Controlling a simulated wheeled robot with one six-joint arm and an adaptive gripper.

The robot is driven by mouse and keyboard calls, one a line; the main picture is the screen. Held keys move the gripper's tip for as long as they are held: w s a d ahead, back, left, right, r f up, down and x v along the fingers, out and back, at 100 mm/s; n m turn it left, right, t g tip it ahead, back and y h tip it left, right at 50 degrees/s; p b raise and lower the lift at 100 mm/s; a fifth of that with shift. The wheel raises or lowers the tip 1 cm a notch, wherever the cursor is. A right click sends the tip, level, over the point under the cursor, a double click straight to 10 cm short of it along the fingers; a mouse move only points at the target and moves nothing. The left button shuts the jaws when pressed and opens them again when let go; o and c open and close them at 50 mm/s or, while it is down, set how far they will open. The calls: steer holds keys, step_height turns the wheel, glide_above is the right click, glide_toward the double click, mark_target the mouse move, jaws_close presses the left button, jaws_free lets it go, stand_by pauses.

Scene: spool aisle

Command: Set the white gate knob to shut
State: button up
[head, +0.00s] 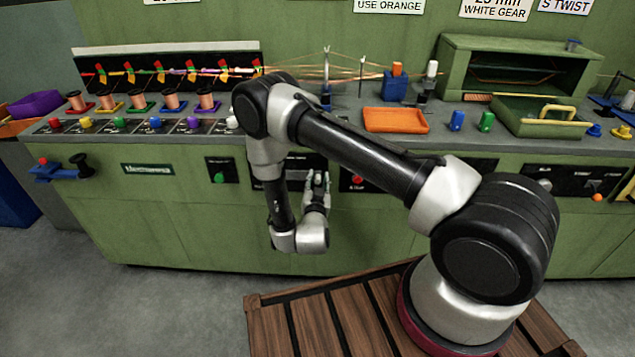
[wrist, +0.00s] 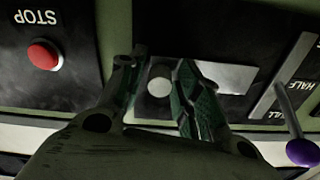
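In the wrist view, a round pale knob (wrist: 159,83), which looks like the white gate knob, sits on a dark panel of the green machine. My gripper (wrist: 160,88) is open, with one dark green finger on either side of the knob. Gaps show between the knob and the fingers, and I cannot tell how far they reach along it. In the head view my gripper (head: 318,182) is at the machine's front, and the knob cannot be made out there. The knob's markings are not readable.
In the wrist view a red STOP button (wrist: 45,54) is to the left, and a purple-tipped lever (wrist: 302,152) with HALF and FULL marks is to the right. A wooden pallet (head: 320,320) lies under my arm. Spools and an orange tray (head: 395,120) stand on the worktop.

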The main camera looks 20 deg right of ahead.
jaws_close()
steer(key=shift+w+a, duration=0.25)
steer(key=shift+a, duration=0.5)
steer(key=shift+w+a, duration=0.25)
steer(key=shift+a, duration=0.5)
steer(key=shift+o, duration=2.2)
jaws_free()
steer(key=shift+a, duration=0.1)
steer(key=shift+s, duration=0.1)
steer(key=v, duration=1.2)
